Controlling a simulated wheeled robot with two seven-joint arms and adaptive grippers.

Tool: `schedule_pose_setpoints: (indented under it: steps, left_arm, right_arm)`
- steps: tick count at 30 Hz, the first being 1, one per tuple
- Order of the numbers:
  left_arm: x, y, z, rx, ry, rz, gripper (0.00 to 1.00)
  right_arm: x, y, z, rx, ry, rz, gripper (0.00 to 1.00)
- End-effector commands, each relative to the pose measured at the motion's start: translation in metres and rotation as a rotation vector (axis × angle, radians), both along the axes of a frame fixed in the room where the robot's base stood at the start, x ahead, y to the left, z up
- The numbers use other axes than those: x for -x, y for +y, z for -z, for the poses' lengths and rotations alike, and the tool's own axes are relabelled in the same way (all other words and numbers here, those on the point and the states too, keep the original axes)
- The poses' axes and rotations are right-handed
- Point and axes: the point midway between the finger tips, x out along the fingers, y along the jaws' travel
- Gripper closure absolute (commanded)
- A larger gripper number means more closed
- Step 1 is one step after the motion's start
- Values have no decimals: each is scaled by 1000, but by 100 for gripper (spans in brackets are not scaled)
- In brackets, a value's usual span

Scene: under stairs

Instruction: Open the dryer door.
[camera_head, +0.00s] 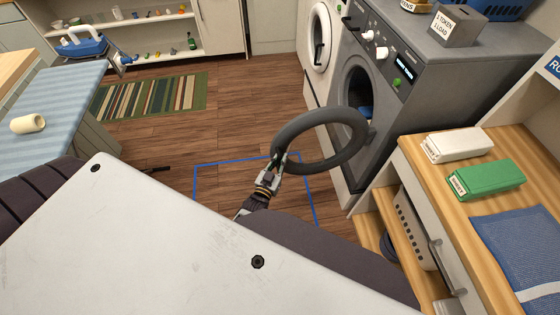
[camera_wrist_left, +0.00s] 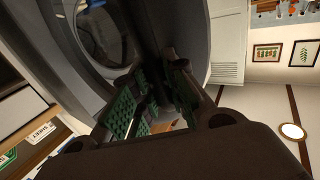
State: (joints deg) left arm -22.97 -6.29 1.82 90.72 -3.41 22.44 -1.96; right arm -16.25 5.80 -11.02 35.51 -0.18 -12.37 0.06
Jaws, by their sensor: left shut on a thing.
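The grey dryer (camera_head: 398,95) stands at the upper right with its round door (camera_head: 338,152) swung out, a dark grey ring around a see-through middle. The dark drum opening (camera_head: 358,88) is uncovered, with something blue inside. My left gripper (camera_head: 277,165) is shut on the door's near left rim. In the left wrist view its green-padded fingers (camera_wrist_left: 158,92) close on the dark rim, and the dryer's opening (camera_wrist_left: 98,32) shows behind. The exact contact is dark and partly hidden. My right gripper is not in view.
A white washer (camera_head: 320,40) stands beyond the dryer. At the right, a wooden counter (camera_head: 440,200) holds a white box (camera_head: 458,145), a green box (camera_head: 487,180) and a blue cloth (camera_head: 520,245). An ironing board (camera_head: 60,100) is at the left. The middle floor is clear.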

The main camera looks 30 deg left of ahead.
Motion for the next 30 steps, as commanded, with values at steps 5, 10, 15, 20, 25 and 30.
schedule_pose_setpoints:
  steps: [5, 10, 15, 20, 25, 30]
  left_arm:
    - [0, 2, -1, 0, -2, -2, 70]
    - [0, 1, 0, 0, -1, -2, 63]
    - [0, 1, 0, 1, 0, -2, 63]
    - [3, 1, 0, 1, 0, -1, 63]
    - [10, 0, 1, 1, 1, -1, 63]
    - [24, 0, 1, 1, 2, -1, 63]
  right_arm:
    - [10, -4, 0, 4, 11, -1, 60]
    - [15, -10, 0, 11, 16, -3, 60]
    - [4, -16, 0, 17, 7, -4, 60]
    - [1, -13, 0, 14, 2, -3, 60]
    - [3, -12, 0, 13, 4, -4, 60]
    - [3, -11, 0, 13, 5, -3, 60]
